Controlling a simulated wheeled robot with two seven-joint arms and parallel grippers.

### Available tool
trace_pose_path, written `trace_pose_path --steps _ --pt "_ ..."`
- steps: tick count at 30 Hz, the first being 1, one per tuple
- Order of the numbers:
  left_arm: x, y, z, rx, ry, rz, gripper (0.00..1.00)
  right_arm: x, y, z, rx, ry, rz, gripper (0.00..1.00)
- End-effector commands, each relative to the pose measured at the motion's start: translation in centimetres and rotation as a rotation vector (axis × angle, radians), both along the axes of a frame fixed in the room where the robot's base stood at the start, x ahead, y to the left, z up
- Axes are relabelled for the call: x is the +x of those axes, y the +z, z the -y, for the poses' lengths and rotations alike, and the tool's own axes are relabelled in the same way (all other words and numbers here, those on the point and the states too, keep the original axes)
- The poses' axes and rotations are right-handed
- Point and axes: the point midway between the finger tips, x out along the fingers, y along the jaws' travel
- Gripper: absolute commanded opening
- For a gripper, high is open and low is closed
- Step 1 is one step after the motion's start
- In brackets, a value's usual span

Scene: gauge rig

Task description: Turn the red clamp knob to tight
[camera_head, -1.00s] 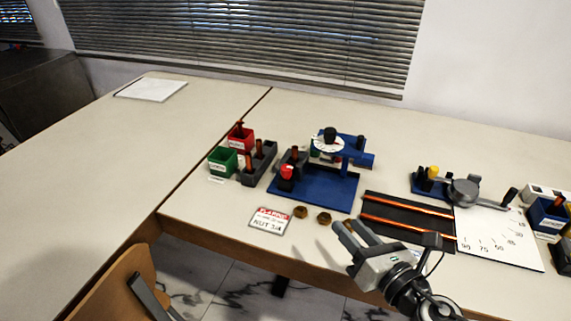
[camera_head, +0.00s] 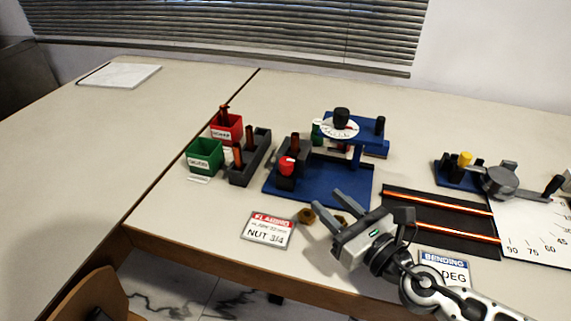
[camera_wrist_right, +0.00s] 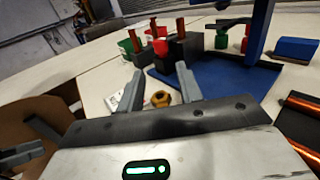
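The red clamp knob (camera_head: 287,165) sits on a dark block at the left of the blue gauge rig (camera_head: 330,187). It also shows in the right wrist view (camera_wrist_right: 160,47), beyond the fingertips. My right gripper (camera_head: 325,201) is open and empty, its fingers apart. It is over the table's front part, in front of the rig and short of the knob, touching nothing that I can see. At the left edge of the right wrist view, grey and dark parts look like my left gripper (camera_wrist_right: 35,142); its opening is unclear.
A brass nut (camera_head: 307,216) lies near the right fingers, beside a red-topped sign (camera_head: 268,230). Green (camera_head: 205,156) and red (camera_head: 226,128) bins stand left of a dark peg holder (camera_head: 262,150). A dark board with copper rods (camera_head: 440,207) lies right. The left table is mostly clear.

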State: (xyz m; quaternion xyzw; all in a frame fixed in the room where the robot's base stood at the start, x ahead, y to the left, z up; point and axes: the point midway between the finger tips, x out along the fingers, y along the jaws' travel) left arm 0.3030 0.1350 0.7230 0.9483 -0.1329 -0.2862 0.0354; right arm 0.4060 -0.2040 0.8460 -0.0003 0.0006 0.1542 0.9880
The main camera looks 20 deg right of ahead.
Motion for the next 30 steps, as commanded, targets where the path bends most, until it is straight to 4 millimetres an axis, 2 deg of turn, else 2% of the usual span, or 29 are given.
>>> trace_pose_path --steps 4,18,24,30 --pt "0.0 1.2 -0.1 0.014 -0.001 0.000 0.36 2.5 0.7 -0.7 0.003 -0.001 0.005 0.36" --pt "0.3 1.4 -0.4 0.054 -0.009 -0.007 0.36 11.8 0.4 -3.8 0.003 0.000 0.003 0.36" --pt "0.1 1.0 -0.5 0.059 -0.011 -0.014 0.36 13.8 0.2 -4.4 0.002 0.000 0.002 0.36" --pt "0.0 0.9 -0.5 0.060 -0.012 -0.017 0.36 14.3 0.2 -4.6 0.001 0.001 0.001 0.36"
